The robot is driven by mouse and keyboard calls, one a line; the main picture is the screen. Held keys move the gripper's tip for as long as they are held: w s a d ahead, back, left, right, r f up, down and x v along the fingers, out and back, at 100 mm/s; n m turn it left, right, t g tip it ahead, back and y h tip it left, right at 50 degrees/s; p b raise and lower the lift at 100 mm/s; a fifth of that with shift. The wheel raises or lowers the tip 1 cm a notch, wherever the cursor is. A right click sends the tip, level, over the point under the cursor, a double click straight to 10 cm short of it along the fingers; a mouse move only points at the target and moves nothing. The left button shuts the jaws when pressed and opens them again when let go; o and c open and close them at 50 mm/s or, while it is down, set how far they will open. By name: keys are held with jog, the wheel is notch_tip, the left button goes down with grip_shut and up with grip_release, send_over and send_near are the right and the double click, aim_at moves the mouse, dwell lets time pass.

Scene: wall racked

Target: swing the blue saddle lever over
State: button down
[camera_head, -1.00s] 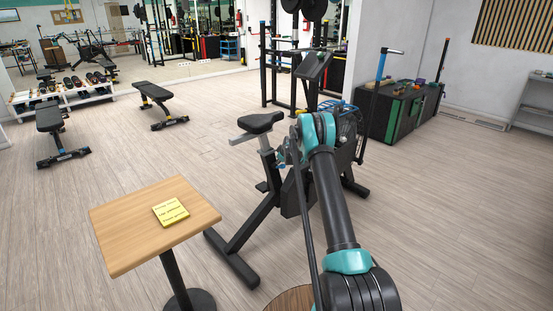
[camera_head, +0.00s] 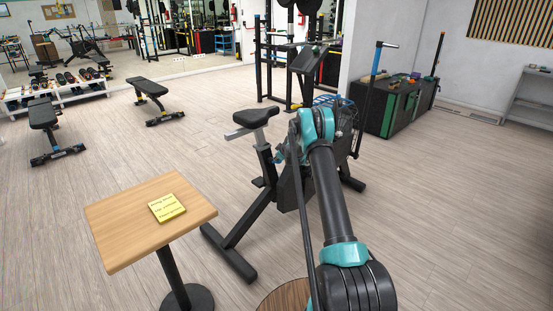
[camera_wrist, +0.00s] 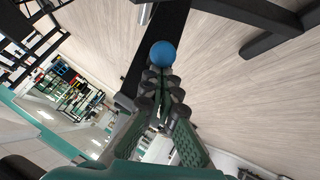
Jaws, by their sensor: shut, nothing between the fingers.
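In the wrist view, a round blue knob (camera_wrist: 162,53), seemingly the saddle lever's end, shows just beyond the fingertips of my gripper (camera_wrist: 162,88). The fingers are together with nothing held between them. The knob is in front of the tips; I cannot tell whether they touch it. A dark bar of the bike frame (camera_wrist: 160,22) runs behind the knob. In the head view, the exercise bike (camera_head: 240,235) has a black saddle (camera_head: 255,117) on a post. My arm crosses in front of the bike, and the lever cannot be made out clearly there.
A small wooden table (camera_head: 120,225) with a yellow note (camera_head: 167,208) stands left of the bike. A round wooden top (camera_head: 285,299) is at the bottom edge. Workout benches (camera_head: 150,88) stand far left, and a dark storage box (camera_head: 398,112) at the right. Floor between is clear.

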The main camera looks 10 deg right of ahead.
jog(key=shift+d, duration=0.1)
jog(key=shift+t+y, duration=0.8)
jog(key=shift+s+d+f, duration=0.45)
jog(key=shift+d+f, duration=0.05)
jog(key=shift+f, duration=0.3)
jog(key=shift+s+d+f, duration=0.4)
jog(key=shift+d+f, duration=0.1)
jog(key=shift+f, duration=0.25)
jog(key=shift+d, duration=0.1)
